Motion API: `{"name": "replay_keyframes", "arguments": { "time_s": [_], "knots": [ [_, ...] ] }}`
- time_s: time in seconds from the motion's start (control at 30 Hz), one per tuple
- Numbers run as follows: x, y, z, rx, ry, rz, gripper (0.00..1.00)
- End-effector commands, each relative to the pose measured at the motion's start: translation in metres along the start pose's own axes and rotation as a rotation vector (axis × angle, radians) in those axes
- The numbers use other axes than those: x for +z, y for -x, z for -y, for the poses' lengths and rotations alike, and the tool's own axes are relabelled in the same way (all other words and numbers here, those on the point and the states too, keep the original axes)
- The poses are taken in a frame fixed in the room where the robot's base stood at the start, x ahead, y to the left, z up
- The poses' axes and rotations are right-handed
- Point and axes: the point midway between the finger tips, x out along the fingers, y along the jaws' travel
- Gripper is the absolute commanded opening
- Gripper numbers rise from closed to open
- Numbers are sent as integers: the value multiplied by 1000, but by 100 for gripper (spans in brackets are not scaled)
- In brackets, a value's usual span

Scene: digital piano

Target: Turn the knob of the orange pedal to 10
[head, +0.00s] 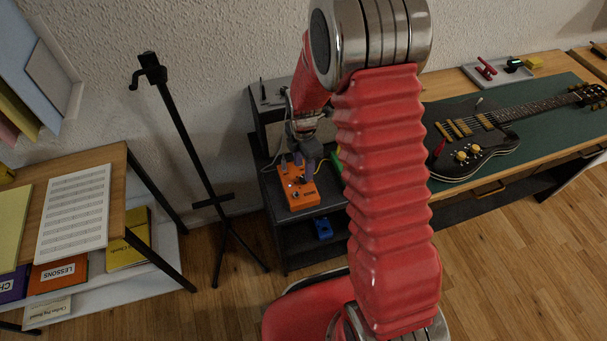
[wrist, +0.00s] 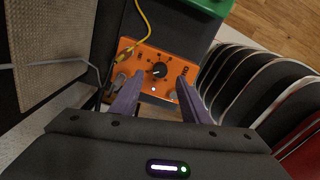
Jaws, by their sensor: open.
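The orange pedal (head: 299,188) lies on the dark shelf left of my red arm in the head view. In the wrist view the orange pedal (wrist: 183,70) shows its black knob (wrist: 159,71), with a pale pointer line and marks around it. The numbers are too small to read. My gripper (head: 303,172) is above the pedal, fingers pointing down at it. In the wrist view my gripper (wrist: 158,92) is open, with its two purple fingers apart on the near side of the knob. Nothing is between the fingers, and they appear clear of the knob.
A yellow cable (wrist: 146,22) runs to the pedal's left side. A green pedal (wrist: 209,5) stands close by. A blue pedal (head: 323,228) is on a lower shelf. A black stand (head: 186,140) is to the left; a guitar (head: 470,143) lies on the bench at right.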

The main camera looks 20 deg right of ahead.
Motion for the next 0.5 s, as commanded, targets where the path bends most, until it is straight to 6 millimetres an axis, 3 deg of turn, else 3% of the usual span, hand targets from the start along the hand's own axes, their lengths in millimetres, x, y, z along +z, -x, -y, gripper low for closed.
{"name": "replay_keyframes", "arguments": {
  "time_s": [0.23, 0.5],
  "knots": [
    [0, -34, 0, -2, 0, 0, 42],
    [0, -48, 0, 0, 0, 0, 42]
  ]
}}
